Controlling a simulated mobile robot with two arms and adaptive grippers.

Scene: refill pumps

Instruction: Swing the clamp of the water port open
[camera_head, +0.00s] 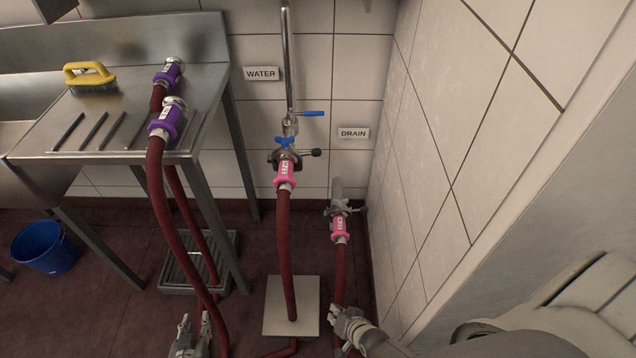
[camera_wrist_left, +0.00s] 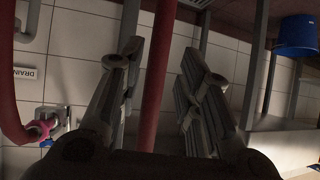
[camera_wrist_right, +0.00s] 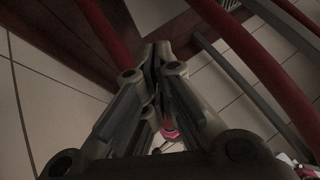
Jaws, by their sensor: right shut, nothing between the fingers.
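The water port (camera_head: 286,150) is on the wall pipe below the WATER sign, with a blue valve lever above it. Its clamp (camera_head: 309,153), with a dark knob pointing right, sits around the joint with a pink hose coupling (camera_head: 285,176). The clamp looks closed, but detail is small. My left gripper (camera_head: 191,338) is low at the bottom, well below the port; in the left wrist view its fingers (camera_wrist_left: 158,62) are apart, with a red hose showing between them. My right gripper (camera_head: 340,316) is low beside the drain hose, its fingertips together and empty in the right wrist view (camera_wrist_right: 158,52).
The drain port (camera_head: 339,208) with its pink-coupled hose is lower right, near the side wall. A steel table (camera_head: 60,120) at left holds a yellow brush (camera_head: 90,76) and two purple-coupled hoses (camera_head: 165,122). A blue bucket (camera_head: 43,247) stands on the floor.

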